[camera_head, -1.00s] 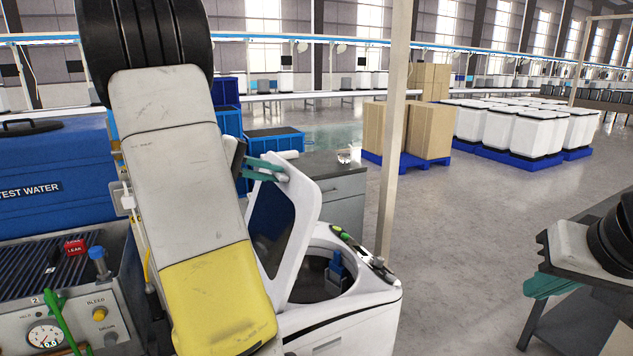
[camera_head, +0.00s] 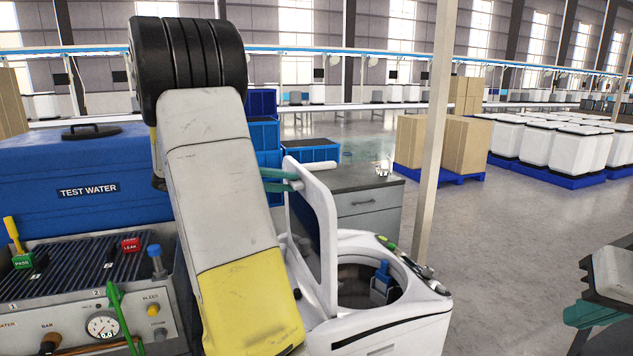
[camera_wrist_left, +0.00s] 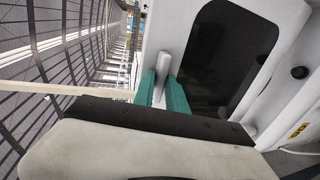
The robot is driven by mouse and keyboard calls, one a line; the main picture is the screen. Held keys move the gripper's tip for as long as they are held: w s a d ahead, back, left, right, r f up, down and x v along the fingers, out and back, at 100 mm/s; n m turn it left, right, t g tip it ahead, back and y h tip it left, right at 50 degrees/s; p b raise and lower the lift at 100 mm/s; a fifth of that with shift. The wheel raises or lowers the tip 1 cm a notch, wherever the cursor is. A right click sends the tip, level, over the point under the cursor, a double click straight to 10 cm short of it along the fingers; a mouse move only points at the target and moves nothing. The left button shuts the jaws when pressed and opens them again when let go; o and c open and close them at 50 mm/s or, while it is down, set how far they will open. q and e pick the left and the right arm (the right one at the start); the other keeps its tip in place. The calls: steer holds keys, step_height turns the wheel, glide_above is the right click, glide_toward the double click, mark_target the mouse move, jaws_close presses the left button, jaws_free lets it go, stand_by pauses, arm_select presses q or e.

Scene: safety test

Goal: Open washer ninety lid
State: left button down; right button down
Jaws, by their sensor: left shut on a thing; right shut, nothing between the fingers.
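The white washer (camera_head: 395,325) stands at the lower centre of the head view, its round drum opening uncovered. Its lid (camera_head: 325,230), white with a dark window, stands raised on the left side of the opening. My left gripper (camera_head: 285,180) has teal fingers shut on the lid's upper edge. The left wrist view shows these fingers (camera_wrist_left: 162,92) around a light part of the lid's edge, beside the dark window (camera_wrist_left: 228,55). My left forearm hides part of the washer's left side. My right gripper (camera_head: 590,313) is shut and empty at the right edge, away from the washer.
A test bench (camera_head: 60,320) with a gauge and the blue TEST WATER tank (camera_head: 50,180) stand at left. A grey cabinet (camera_head: 365,215) is behind the washer. A thin post (camera_head: 433,130) rises behind it. Open floor (camera_head: 500,250) lies to the right.

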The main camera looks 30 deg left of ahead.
arm_select(q)
steer(key=shift+s+f, duration=0.1)
steer(key=shift+f, duration=0.5)
steer(key=c, duration=1.4)
jaws_free()
steer(key=shift+c, duration=0.2)
steer(key=shift+r, duration=0.15)
steer(key=shift+r, duration=0.1)
steer(key=v, duration=0.7)
steer(key=shift+s+a, duration=0.2)
steer(key=shift+a, duration=0.05)
steer(key=shift+r, duration=0.1)
